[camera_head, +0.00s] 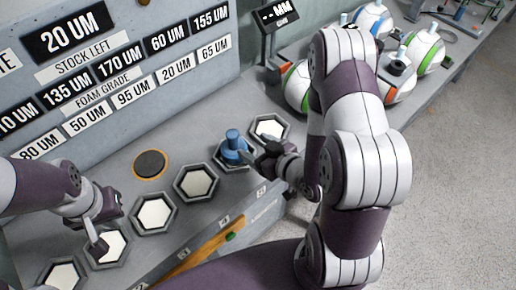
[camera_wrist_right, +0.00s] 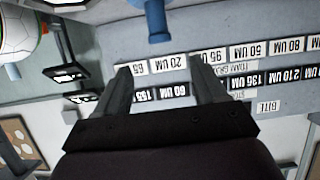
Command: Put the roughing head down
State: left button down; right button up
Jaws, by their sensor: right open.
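The roughing head, which I take to be the blue piece with a short post (camera_head: 233,146), sits upright in a hexagonal holder on the grey bench, second from the right end of the row. Its blue post also shows at the top of the right wrist view (camera_wrist_right: 157,20). My right gripper (camera_head: 262,156) is just to the right of it. In the right wrist view its two fingers (camera_wrist_right: 160,75) are spread with nothing between them, and the blue post is beyond the tips. My left gripper (camera_head: 97,246) hangs over a hexagonal holder at the lower left; its finger gap is hidden.
Several hexagonal holders with white pads (camera_head: 196,183) line the bench. A dark round pad with an orange rim (camera_head: 151,164) lies behind them. A grey label panel (camera_head: 110,75) stands behind. A small display (camera_head: 280,15) and several balls (camera_head: 425,50) are at the right.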

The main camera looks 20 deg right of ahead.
jog(key=s+r+m+g+h, duration=0.3)
jog(key=s+r+g, duration=0.3)
jog(key=s+g, duration=0.3)
jog(key=shift+d+m+g+h, duration=0.35)
jog(key=shift+g+h, duration=0.45)
jog(key=shift+g, duration=0.4)
